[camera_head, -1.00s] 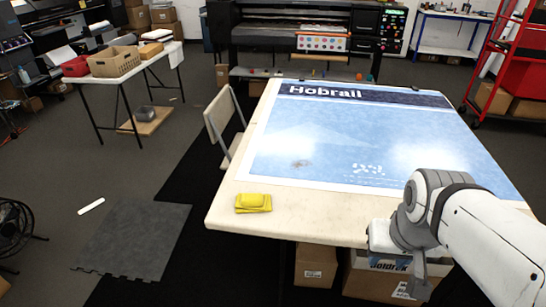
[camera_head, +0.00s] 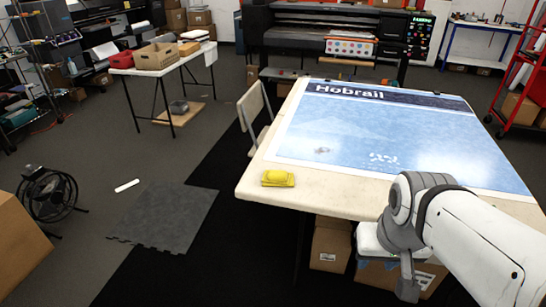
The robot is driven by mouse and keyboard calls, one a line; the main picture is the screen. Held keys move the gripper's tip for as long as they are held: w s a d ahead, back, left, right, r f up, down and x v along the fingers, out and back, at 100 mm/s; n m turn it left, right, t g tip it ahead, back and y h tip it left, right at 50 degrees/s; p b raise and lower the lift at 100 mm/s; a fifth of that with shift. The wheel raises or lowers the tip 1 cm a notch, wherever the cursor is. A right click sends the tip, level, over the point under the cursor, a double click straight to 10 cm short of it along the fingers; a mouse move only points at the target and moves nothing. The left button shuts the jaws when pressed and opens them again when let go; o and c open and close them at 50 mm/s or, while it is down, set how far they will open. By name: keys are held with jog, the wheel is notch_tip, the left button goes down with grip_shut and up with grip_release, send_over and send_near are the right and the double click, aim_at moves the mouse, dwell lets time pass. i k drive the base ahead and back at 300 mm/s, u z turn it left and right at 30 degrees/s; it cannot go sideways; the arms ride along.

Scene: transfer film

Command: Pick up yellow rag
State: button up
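The yellow rag (camera_head: 278,178) lies folded near the front left corner of the large work table (camera_head: 262,200). A blue printed sheet headed "Hobrail" (camera_head: 390,135) covers most of the table top. My arm comes in from the lower right, in front of the table's front edge. The end of my arm (camera_head: 408,287) points down there, well to the right of the rag and apart from it. I cannot make out two fingertips, so its opening does not show.
Cardboard boxes (camera_head: 330,243) stand under the table. A chair (camera_head: 250,112) is at its left side. A grey floor mat (camera_head: 168,217), a white stick (camera_head: 127,185), a black fan (camera_head: 50,194) and a box (camera_head: 18,245) are on the left. Dark floor between mat and table is clear.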

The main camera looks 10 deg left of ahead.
aim_at(272, 177)
jog(key=u, duration=0.15)
jog(key=k, duration=0.7)
jog(key=u, duration=0.35)
jog(key=i, duration=1.95)
jog(key=u, duration=0.35)
